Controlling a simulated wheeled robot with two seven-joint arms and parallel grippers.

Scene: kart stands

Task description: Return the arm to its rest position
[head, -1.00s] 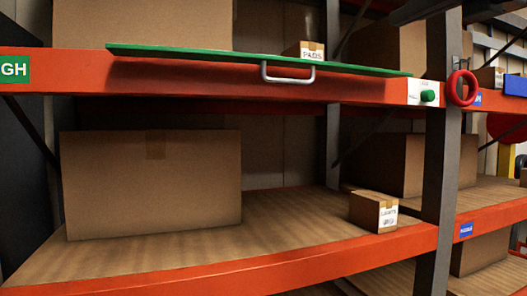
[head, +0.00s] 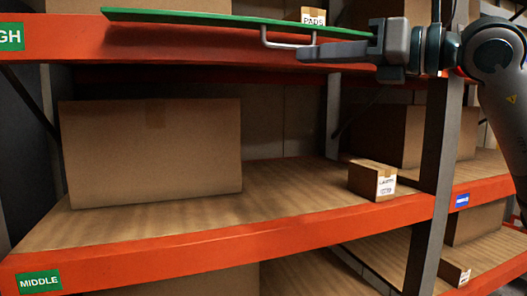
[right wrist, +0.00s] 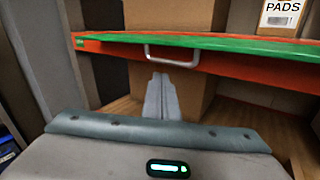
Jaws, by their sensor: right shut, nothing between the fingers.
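My right gripper (head: 302,51) comes in from the right at the top of the head view, its fingers pointing left. The fingers are together with nothing between them. They overlap the right part of the grey handle (head: 268,40) on the green panel (head: 200,19) in the picture; whether they touch it is hard to tell there. In the right wrist view the shut fingers (right wrist: 161,76) show just below the handle (right wrist: 172,62), apparently apart from it. My left gripper is in no view.
A large carton (head: 150,155) and a small labelled box (head: 372,180) stand on the middle shelf, with bare board (head: 285,180) between them. An orange beam (head: 220,238) runs along its front. A grey upright (head: 432,150) stands at the right. A PADS box (right wrist: 281,18) sits above the panel.

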